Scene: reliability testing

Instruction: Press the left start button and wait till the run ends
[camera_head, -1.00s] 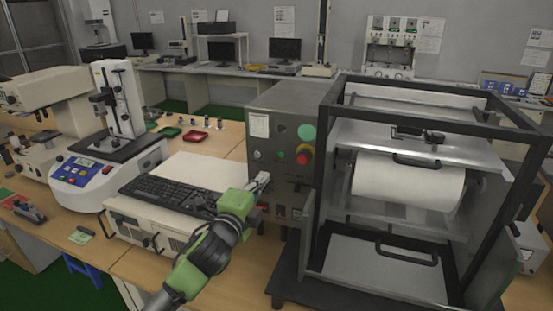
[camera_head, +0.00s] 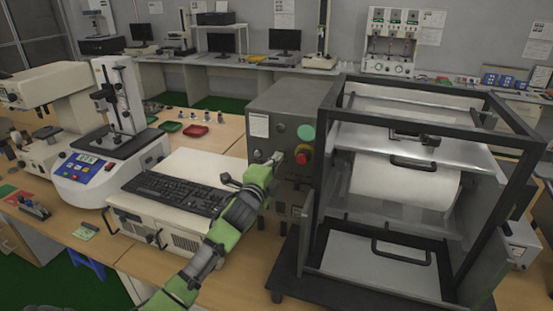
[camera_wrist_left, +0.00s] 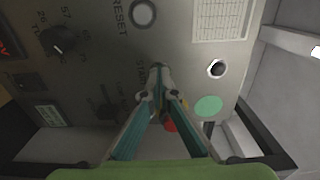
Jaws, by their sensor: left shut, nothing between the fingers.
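The test machine has a grey control panel (camera_head: 262,180) on its left side. My left gripper (camera_head: 275,158) is shut and empty, its tips at the panel. In the left wrist view the closed fingertips (camera_wrist_left: 158,68) lie over the spot beside the START lettering (camera_wrist_left: 140,76). The start button is hidden behind them, so I cannot tell whether they touch or press it. A pale RESET button (camera_wrist_left: 143,13) is visible nearby. The white drum (camera_head: 405,183) sits inside the machine's black frame. My right gripper is not in view.
A red stop knob (camera_head: 303,154) is right of my gripper, below a green disc (camera_head: 306,132). A keyboard (camera_head: 175,192) lies on a white box left of my arm. Another bench instrument (camera_head: 92,178) stands farther left.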

